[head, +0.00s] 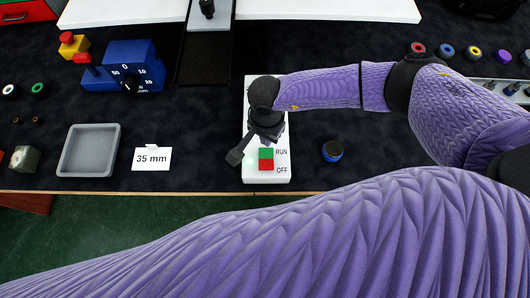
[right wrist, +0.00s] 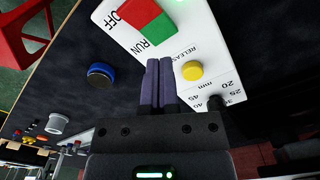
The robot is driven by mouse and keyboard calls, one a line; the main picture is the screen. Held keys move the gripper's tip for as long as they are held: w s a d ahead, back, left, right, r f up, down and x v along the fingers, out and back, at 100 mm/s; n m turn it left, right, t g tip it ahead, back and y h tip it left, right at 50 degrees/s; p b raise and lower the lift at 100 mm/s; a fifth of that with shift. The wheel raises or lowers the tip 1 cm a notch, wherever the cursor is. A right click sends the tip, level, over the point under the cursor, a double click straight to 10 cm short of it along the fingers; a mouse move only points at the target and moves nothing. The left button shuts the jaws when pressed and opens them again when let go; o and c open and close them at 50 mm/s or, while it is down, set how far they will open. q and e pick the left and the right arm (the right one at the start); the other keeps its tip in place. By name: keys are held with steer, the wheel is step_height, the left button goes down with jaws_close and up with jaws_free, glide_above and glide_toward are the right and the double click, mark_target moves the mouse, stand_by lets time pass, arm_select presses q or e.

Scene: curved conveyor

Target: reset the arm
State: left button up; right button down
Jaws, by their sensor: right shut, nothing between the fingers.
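My right arm, in a purple sleeve, reaches in from the right in the head view. Its gripper (head: 270,138) is over the white control panel (head: 281,176), just behind the green and red RUN/OFF switch (head: 266,159). In the right wrist view the two fingers (right wrist: 160,65) are together with nothing between them. There they lie over the panel (right wrist: 205,50), between the switch (right wrist: 146,20) and a round yellow button (right wrist: 192,71) near the word RELEASE. I cannot tell whether the fingertips touch the panel. My left gripper is not in view.
A dark disc with a blue rim (head: 332,151) lies right of the panel. Left are a 35 mm card (head: 151,159), an empty grey tray (head: 64,160) and a blue dial block (head: 146,72). Dark table is clear between card and panel.

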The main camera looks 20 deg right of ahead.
step_height(320, 180, up, 2)
steer(key=shift+r+p, duration=0.1)
steer(key=shift+p, duration=0.5)
